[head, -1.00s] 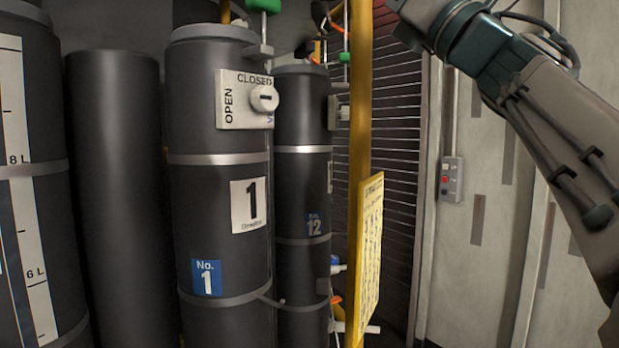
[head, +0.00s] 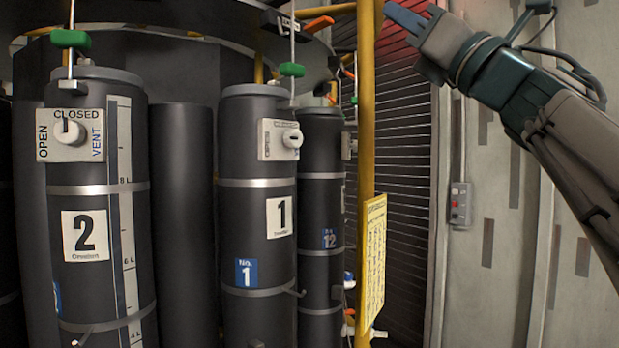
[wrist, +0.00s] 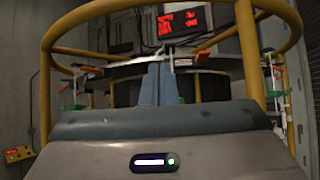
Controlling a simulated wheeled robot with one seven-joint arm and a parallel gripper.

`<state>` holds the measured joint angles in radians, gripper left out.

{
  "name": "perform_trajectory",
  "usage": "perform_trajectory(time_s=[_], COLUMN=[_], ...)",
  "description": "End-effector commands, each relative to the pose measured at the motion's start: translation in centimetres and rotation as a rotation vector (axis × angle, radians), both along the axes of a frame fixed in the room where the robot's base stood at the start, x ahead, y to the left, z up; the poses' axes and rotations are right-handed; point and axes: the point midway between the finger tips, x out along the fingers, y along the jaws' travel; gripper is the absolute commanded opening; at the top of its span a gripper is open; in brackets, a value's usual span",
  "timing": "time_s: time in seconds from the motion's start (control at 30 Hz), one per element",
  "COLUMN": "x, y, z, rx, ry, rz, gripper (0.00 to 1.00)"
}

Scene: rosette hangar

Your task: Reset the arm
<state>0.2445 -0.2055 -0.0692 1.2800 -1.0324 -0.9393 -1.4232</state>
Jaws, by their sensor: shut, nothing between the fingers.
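My arm enters the head view from the right edge and reaches up and to the left. My gripper (head: 405,20) is at the top, with its blue fingers together and empty, just right of the yellow post (head: 367,120). I cannot tell whether it touches the post. In the wrist view my gripper (wrist: 160,75) shows as blue fingers standing closed together, pointing towards the bottle frame.
Dark cylinders numbered 2 (head: 95,290), 1 (head: 258,320) and 12 (head: 320,265) stand left of the post. A yellow ring rail (wrist: 80,18) and a red-lit display (wrist: 183,25) are ahead. A grey switch box (head: 460,204) is on the right wall.

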Motion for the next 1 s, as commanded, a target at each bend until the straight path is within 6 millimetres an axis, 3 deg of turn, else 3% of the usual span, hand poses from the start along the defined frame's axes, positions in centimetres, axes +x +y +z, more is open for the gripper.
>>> perform_trajectory(time_s=[0.37,0.53,0.63,0.77,0.9,1.0], x=[3.4,5.7,7.4,9.7,10.9,10.3], y=[-2.8,-4.9,-6.3,-8.3,-9.7,-9.8], z=[-2.8,-5.9,-8.9,-15.7,-26.3,-33.9], rx=[0.301,0.523,0.696,1.009,1.425,1.705], ry=[0.216,0.371,0.488,0.695,0.942,1.084], rz=[0.046,0.070,0.084,0.097,0.071,0.020], gripper=[0.00,0.00,0.00,0.00,0.00,0.00])
